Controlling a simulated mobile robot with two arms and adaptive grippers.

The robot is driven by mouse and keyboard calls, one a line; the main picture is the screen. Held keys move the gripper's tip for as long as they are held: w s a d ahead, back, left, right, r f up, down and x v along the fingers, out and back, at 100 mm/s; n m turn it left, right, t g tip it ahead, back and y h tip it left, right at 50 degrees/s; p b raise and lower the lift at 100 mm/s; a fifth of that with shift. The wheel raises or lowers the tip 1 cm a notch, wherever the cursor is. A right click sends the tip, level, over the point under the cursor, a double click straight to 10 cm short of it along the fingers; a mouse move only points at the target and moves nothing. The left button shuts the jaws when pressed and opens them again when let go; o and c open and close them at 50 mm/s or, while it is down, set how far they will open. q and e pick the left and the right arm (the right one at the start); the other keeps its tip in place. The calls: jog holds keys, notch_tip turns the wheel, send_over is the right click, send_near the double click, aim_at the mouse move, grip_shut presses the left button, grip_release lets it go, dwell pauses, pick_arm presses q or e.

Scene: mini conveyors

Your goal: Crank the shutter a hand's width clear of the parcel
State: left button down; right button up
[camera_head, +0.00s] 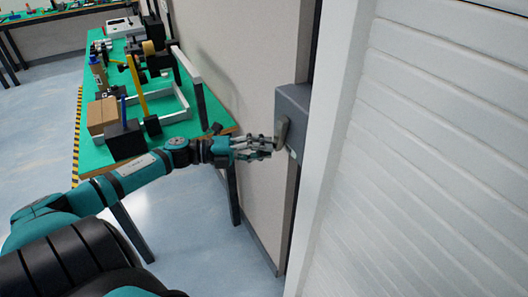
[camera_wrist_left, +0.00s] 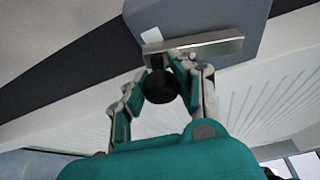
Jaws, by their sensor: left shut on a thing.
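The white slatted shutter (camera_head: 450,150) fills the right side of the head view; its lower edge is out of view. A grey crank box (camera_head: 293,100) is mounted on the wall beside it and also shows in the left wrist view (camera_wrist_left: 215,20). A metal crank arm (camera_wrist_left: 200,47) crosses the box face, with a round black knob (camera_wrist_left: 160,88) at its end. My left gripper (camera_head: 268,146) is at the crank, its fingers closed around the knob. My right gripper is not in view. No parcel shows by the shutter.
A green workbench (camera_head: 185,128) stands left of the wall. On it are a brown cardboard box (camera_head: 102,114), a black block (camera_head: 124,140), a yellow bar (camera_head: 137,86) and a white frame. The floor (camera_head: 190,220) below my left arm is clear.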

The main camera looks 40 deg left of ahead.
pick_arm(q)
jog(key=shift+a, duration=0.1)
dwell(0.3)
jog(key=c, duration=1)
grip_release()
jog(key=v, duration=1.2)
